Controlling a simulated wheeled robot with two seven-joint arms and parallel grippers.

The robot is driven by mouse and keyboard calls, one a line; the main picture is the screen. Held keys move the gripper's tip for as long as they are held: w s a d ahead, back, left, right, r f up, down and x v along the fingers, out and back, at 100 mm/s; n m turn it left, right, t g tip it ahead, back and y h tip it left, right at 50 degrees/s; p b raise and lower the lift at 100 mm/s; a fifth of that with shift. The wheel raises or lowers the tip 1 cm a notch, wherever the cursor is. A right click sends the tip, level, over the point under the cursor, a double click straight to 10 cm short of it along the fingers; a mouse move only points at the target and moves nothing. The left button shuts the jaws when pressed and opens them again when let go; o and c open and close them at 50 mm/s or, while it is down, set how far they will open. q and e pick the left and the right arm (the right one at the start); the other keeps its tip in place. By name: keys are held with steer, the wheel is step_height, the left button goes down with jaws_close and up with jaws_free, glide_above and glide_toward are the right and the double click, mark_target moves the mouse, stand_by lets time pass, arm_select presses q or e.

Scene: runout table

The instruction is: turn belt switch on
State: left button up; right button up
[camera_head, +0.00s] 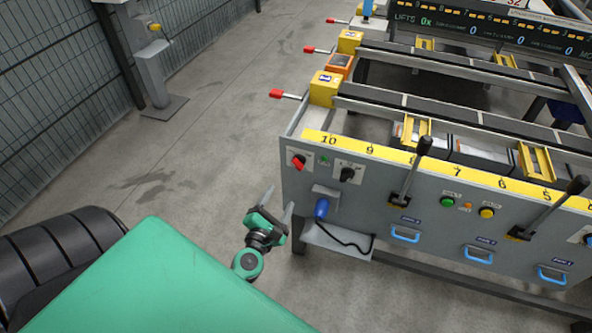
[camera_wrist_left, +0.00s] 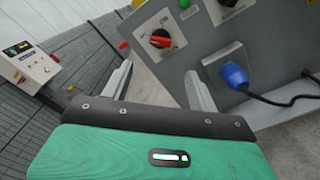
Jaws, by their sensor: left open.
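A rotary switch with a red handle (camera_head: 298,162) sits at the upper left of the grey panel (camera_head: 380,205), beside a small green lamp. A black rotary switch (camera_head: 346,174) is to its right. I cannot read which label names the belt. In the left wrist view the red handle (camera_wrist_left: 161,39) lies nearly crosswise on a black base, with the black knob (camera_wrist_left: 228,2) at the top edge. My left gripper (camera_head: 278,203) is open and empty, in front of and below the red switch, apart from it. Its fingers (camera_wrist_left: 158,72) spread below the switch in the wrist view. My right gripper is not in view.
A blue plug (camera_head: 322,207) with a black cable sticks out below the switches. Two black levers (camera_head: 423,146) and green and yellow buttons (camera_head: 447,202) are farther right. A mesh fence (camera_head: 60,90) and a post stand left; the floor between is clear.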

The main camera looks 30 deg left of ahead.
mark_target(296, 167)
arm_select(q)
steer(key=p+x, duration=0.1)
steer(key=x, duration=1.1)
steer(key=shift+p, duration=0.4)
steer(key=shift+w, duration=0.55)
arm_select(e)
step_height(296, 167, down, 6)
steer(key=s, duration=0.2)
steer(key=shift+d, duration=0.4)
arm_select(q)
steer(key=c, duration=1)
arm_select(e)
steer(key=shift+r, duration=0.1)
